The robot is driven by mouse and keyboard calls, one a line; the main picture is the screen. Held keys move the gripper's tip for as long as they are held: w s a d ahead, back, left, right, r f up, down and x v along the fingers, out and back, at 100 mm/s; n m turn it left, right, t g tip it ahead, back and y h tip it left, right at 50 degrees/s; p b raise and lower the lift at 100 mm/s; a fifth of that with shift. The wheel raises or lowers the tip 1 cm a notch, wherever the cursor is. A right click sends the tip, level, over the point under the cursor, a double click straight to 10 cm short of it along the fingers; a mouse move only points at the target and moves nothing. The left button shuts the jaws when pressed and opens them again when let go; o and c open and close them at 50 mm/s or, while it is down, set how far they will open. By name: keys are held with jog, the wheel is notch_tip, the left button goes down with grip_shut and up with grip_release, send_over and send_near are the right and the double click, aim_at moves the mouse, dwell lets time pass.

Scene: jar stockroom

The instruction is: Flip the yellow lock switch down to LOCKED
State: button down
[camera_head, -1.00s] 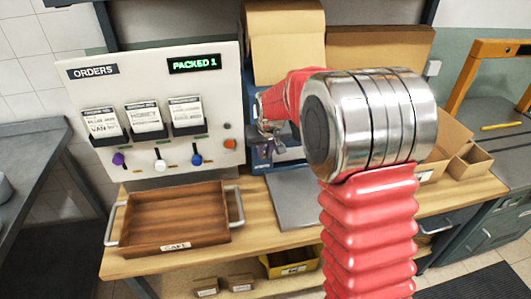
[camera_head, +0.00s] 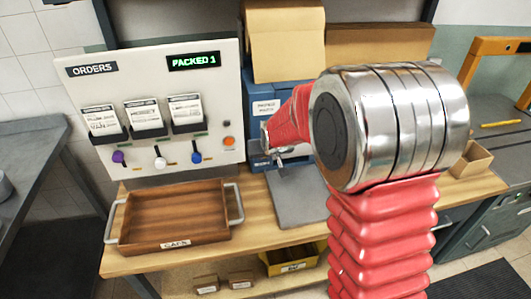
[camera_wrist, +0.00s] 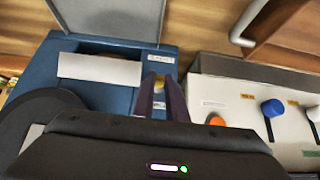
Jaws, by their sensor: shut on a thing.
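The yellow lock switch (camera_wrist: 160,84) shows only as a small yellow piece between my fingertips, at the face of the blue machine (camera_wrist: 108,78) in the wrist view. My gripper (camera_wrist: 161,95) has its two dark fingers close together on either side of the yellow piece, shut on it. The fingers hide most of the switch, so I cannot read whether it is up or down. In the head view my gripper (camera_head: 281,160) is at the front of the blue machine (camera_head: 258,104), and the switch is hidden there.
The white ORDERS panel (camera_head: 146,80) stands left of the machine, with coloured levers and an orange button (camera_head: 229,141). A wooden tray (camera_head: 172,220) lies before it. Cardboard boxes (camera_head: 285,45) are behind.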

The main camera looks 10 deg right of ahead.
jog(key=shift+s+f+t, duration=0.1)
jog(key=shift+f+t, duration=0.4)
jog(key=shift+t, duration=0.55)
jog(key=shift+s+f+t, duration=0.15)
jog(key=shift+f+t, duration=0.4)
jog(key=shift+t, duration=0.45)
jog(key=shift+s+f+t, duration=0.1)
jog(key=shift+f+t, duration=0.4)
jog(key=shift+t, duration=0.55)
jog(key=shift+f, duration=0.1)
jog(key=c, duration=1.8)
grip_release()
jog(key=shift+o, duration=0.2)
